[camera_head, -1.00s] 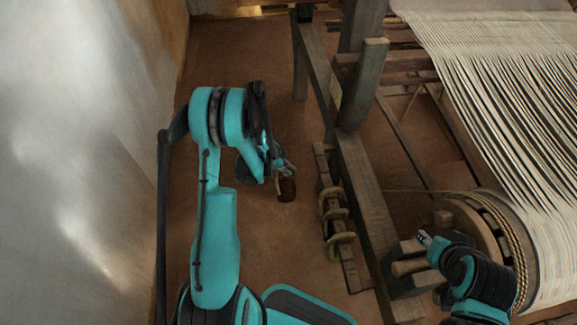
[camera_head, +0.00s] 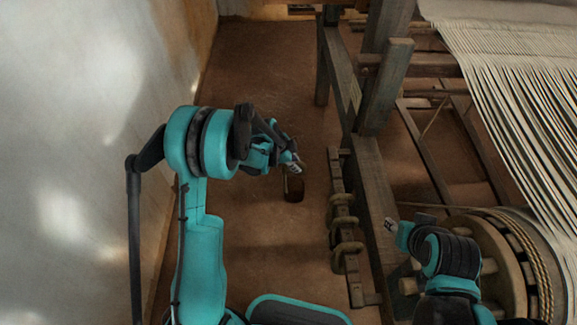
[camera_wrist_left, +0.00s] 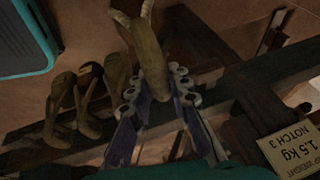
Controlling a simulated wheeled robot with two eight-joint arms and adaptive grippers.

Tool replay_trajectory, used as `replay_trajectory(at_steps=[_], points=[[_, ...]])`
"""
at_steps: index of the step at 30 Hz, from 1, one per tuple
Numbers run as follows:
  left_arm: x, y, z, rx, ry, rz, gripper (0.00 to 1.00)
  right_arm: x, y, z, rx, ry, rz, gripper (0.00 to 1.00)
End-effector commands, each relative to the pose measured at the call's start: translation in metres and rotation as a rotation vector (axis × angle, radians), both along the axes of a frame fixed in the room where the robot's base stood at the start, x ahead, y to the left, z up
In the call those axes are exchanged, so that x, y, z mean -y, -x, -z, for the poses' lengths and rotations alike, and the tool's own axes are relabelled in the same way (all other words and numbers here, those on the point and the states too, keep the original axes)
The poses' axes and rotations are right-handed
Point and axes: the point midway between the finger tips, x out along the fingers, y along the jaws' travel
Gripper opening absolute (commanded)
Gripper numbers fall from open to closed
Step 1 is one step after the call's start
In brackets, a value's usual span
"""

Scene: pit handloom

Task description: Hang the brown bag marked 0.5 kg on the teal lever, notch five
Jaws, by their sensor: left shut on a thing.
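My left gripper (camera_head: 295,163) is shut on the tan loop of a small dark brown bag (camera_head: 294,188), which hangs below the fingers over the open floor. In the left wrist view the tan loop (camera_wrist_left: 147,50) runs between the fingers (camera_wrist_left: 157,92). The bag's marking cannot be read. My right gripper (camera_head: 390,225) is at the lower right, in front of the loom's roller; whether it is open or shut is unclear. I cannot make out a teal lever or its notches in either view.
A wooden rack (camera_head: 340,172) with several tan loops stands right of the held bag. A tag (camera_wrist_left: 288,142) in the wrist view reads 1.5 kg, notch 3, upside down. The loom's beam (camera_head: 372,175) and roller (camera_head: 487,235) are to the right, a wall (camera_head: 90,120) to the left.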

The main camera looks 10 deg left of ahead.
Motion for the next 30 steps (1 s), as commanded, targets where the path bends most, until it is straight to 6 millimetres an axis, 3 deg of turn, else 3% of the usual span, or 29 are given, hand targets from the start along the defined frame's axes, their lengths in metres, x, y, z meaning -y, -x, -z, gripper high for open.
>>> replay_trajectory(at_steps=[30], points=[[-0.084, 0.024, -0.009, 0.000, 0.001, -0.004, 0.00, 0.000, 0.000, -0.006, 0.000, 0.000, 0.000, 0.40]])
